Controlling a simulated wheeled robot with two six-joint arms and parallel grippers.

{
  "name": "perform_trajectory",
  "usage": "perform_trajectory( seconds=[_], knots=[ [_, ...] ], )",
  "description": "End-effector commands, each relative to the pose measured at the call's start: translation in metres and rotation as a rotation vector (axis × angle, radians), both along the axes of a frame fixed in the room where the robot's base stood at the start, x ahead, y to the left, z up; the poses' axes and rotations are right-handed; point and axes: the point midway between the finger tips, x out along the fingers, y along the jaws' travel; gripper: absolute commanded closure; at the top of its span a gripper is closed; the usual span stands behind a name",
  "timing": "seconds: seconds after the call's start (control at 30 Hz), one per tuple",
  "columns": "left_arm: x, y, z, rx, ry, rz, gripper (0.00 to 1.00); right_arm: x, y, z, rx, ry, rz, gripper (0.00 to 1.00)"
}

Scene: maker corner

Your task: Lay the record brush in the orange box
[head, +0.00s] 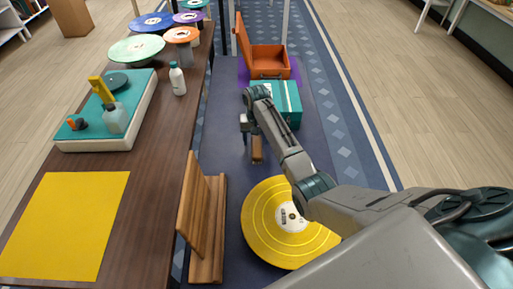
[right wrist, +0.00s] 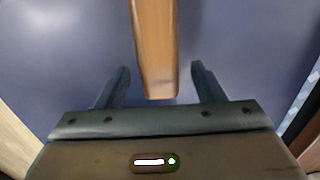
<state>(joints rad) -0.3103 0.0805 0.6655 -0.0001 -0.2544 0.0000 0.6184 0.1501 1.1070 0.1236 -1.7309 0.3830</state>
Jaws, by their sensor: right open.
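The record brush (head: 257,151), a brown wooden bar, is over the blue-grey surface, just below my right gripper (head: 250,140) in the head view. In the right wrist view the brush (right wrist: 156,55) runs from the top edge to between the two fingers of the gripper (right wrist: 162,82). The fingers are open, with a gap on each side of the wood. The orange box (head: 268,73) stands farther back with its lid raised; I cannot see its floor clearly. My left gripper is not in view.
A teal box (head: 287,101) stands between the gripper and the orange box. A yellow record (head: 262,222) and a wooden stand (head: 207,245) are nearer. The wooden table (head: 150,190) at left holds a turntable (head: 143,107), a white bottle (head: 177,80) and records.

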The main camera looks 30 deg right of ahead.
Motion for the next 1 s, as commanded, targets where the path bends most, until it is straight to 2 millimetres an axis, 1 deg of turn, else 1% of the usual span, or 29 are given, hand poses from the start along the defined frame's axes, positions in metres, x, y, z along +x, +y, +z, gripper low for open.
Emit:
perform_trajectory(
  seconds=[0.03, 0.13, 0.37, 0.4, 0.47, 0.5, 0.63, 0.87, 0.97, 1.0],
  knots=[
    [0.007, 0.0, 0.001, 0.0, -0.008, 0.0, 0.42, 0.0, 0.0, -0.007, 0.0, 0.001, 0.0, 0.38],
    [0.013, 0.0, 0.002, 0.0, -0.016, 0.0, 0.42, 0.0, 0.0, -0.015, 0.0, 0.0, 0.0, 0.38],
    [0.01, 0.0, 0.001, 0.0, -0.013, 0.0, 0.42, 0.0, 0.0, -0.017, 0.0, -0.002, 0.001, 0.38],
    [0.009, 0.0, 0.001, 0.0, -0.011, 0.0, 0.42, 0.0, 0.0, -0.017, 0.0, -0.002, 0.001, 0.42],
    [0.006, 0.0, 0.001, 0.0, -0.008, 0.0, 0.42, 0.0, 0.0, -0.017, 0.0, -0.002, 0.001, 0.54],
    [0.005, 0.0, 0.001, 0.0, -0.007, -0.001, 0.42, 0.0, 0.0, -0.017, 0.0, -0.002, 0.0, 0.62],
    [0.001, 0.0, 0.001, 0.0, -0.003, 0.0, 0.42, 0.0, 0.0, -0.017, 0.0, -0.002, 0.0, 0.87],
    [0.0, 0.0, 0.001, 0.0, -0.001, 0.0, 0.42, 0.0, 0.0, -0.016, 0.0, -0.002, 0.0, 0.87],
    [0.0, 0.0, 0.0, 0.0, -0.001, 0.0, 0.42, 0.001, 0.0, -0.011, 0.0, -0.003, 0.0, 0.87],
    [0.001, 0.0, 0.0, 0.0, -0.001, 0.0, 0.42, 0.001, 0.0, -0.006, -0.001, -0.004, 0.0, 0.87]
  ],
)
